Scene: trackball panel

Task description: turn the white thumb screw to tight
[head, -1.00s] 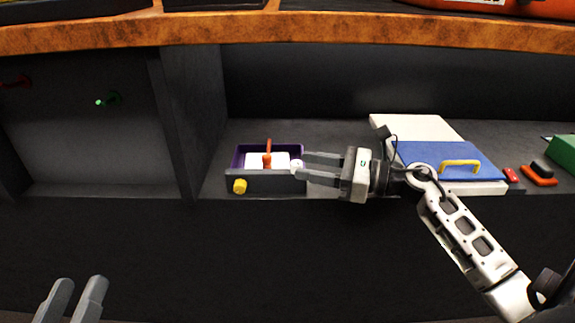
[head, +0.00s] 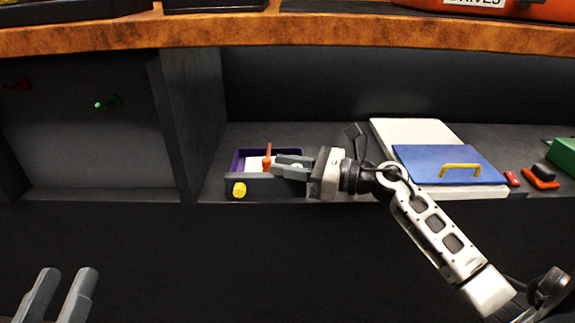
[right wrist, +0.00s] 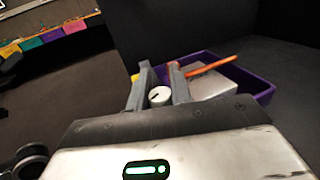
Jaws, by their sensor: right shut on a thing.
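The white thumb screw (right wrist: 159,96) sits between the fingers of my right gripper (right wrist: 160,76) in the right wrist view. A dark mark shows on its face. In the head view my right gripper (head: 291,168) reaches in from the right and is shut on the screw at the right end of the dark-fronted purple box (head: 237,160); the fingers mostly hide the screw there. The purple box also shows in the right wrist view (right wrist: 264,92). My left gripper (head: 66,275) is at the lower left, empty, its fingers apart.
The box has a yellow knob (head: 239,190) on its front and an orange lever (head: 267,158) beside a white block. A blue panel with a yellow handle (head: 460,170) lies on a white board to the right. A wooden ledge (head: 300,30) runs above the shelf.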

